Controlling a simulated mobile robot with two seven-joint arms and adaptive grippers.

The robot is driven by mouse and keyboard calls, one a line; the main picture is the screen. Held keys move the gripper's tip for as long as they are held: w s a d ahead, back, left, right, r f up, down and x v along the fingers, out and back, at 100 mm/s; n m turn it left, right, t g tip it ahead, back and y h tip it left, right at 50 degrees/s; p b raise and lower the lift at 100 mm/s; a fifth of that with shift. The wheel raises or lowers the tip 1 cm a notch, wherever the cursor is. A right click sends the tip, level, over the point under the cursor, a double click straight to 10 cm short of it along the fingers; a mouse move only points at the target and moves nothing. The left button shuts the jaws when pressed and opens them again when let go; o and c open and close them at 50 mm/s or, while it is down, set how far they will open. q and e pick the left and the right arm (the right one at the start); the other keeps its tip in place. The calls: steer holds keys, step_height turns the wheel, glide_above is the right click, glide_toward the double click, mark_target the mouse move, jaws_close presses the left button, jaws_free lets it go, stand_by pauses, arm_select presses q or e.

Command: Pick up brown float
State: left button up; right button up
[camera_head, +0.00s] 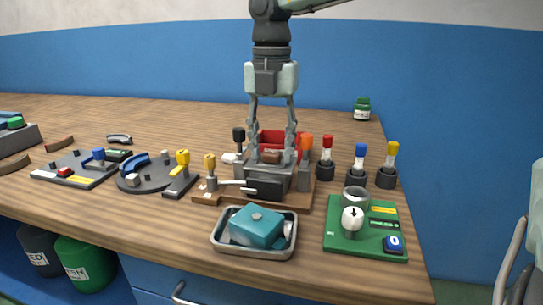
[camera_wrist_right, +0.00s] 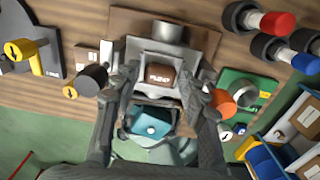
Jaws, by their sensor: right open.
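The brown float (camera_head: 271,157) is a small brown block on the grey fixture (camera_head: 268,180) at the middle of the table. In the right wrist view the float (camera_wrist_right: 160,76) shows light lettering on its face. My right gripper (camera_head: 271,150) reaches down from above, with its fingers open on either side of the float. In the right wrist view my right gripper (camera_wrist_right: 163,82) has a finger on each side of the block, and I cannot tell whether either touches it. My left gripper is not in view.
A wooden base (camera_head: 302,204) carries the fixture, with black and orange knobs close beside the fingers. A metal tray (camera_head: 254,250) with a teal block stands in front. A green board (camera_head: 345,240) and several colour-capped posts stand at right; dark tool boards lie at left.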

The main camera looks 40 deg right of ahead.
mark_target(271, 152)
steer(key=c, duration=0.6)
step_height(271, 152, up, 10)
stand_by(0.4)
